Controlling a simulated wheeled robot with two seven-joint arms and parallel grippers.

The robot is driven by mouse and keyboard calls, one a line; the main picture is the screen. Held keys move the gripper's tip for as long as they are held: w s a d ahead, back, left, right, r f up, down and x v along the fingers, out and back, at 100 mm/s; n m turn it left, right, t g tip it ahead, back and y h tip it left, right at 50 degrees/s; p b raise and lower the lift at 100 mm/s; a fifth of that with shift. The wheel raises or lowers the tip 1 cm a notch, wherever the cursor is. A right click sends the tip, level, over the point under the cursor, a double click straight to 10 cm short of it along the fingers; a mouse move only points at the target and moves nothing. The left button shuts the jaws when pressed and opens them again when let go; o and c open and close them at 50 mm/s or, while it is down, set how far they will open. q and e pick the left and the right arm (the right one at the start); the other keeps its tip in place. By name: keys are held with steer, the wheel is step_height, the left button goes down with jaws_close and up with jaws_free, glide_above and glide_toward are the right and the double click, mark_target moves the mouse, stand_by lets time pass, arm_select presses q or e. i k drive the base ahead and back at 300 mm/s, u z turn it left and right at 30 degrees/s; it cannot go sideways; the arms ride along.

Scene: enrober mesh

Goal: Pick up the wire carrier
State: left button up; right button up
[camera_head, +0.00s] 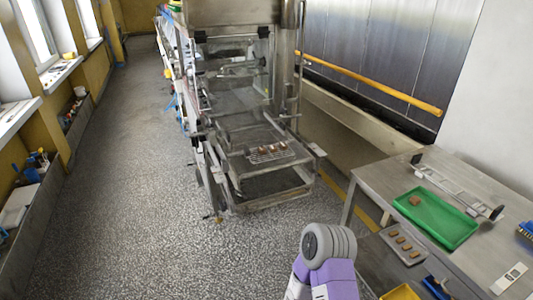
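A wire rack with several small brown pieces on it (268,153) lies on the outfeed end of the steel machine, in the middle of the view. A long ladder-like metal frame with dark ends (455,188) lies along the back of the steel table at the right. I cannot tell for certain which of these is the wire carrier. A purple and grey link of my arm shows at the bottom centre, apart from both. Neither of my grippers is in view.
The steel machine (230,18) stands ahead on a speckled floor (130,170) that is open at left. A yellow rail (370,85) runs behind.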

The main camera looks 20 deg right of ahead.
mark_target(248, 152)
steer(key=z, duration=0.05)
steer(key=i, duration=1.45)
steer(key=z, duration=0.6)
